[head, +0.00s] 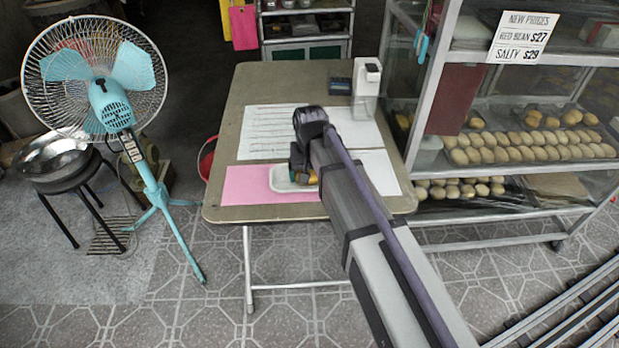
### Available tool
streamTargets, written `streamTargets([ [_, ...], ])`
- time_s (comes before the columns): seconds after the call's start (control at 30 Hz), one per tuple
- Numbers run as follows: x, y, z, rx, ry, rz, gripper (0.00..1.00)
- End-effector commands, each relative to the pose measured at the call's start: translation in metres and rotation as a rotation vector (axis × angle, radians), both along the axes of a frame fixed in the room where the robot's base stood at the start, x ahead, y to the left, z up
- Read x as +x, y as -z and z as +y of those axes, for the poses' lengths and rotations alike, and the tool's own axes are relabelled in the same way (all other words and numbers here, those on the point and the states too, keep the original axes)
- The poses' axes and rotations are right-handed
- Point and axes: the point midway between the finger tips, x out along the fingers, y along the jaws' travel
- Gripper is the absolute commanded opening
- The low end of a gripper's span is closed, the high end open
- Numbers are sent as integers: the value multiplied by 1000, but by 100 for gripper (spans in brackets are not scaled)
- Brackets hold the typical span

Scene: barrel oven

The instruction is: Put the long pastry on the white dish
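The white dish (282,185) lies on the pink sheet near the front of the table. My gripper (301,174) points down over the right part of the dish, close to it. A small golden-brown thing, which looks like the long pastry (312,179), shows at the gripper's lower end, over or in the dish. My arm and gripper cover most of it. I cannot tell whether the fingers hold it or whether it touches the dish.
The table (270,85) carries white papers, a pink sheet (247,187), a white dispenser bottle (366,88) and a dark box (341,86). A glass cabinet with many buns (530,149) stands right. A turquoise fan (110,95) stands left. The table's back left is clear.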

Motion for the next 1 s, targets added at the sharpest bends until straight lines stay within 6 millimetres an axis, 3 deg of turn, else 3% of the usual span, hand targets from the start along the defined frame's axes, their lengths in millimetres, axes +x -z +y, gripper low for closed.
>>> streamTargets([
  [0.17, 0, 4, 0, 0, 0, 0, 64],
  [0.2, 0, 3, 0, 0, 0, 0, 90],
  [0.3, 0, 2, 0, 0, 0, 0, 99],
  [0.63, 0, -5, 0, 0, 0, 0, 100],
  [0.77, 0, -28, 0, 0, 0, 0, 100],
  [1.0, 0, -92, 0, 0, 0, 0, 100],
])
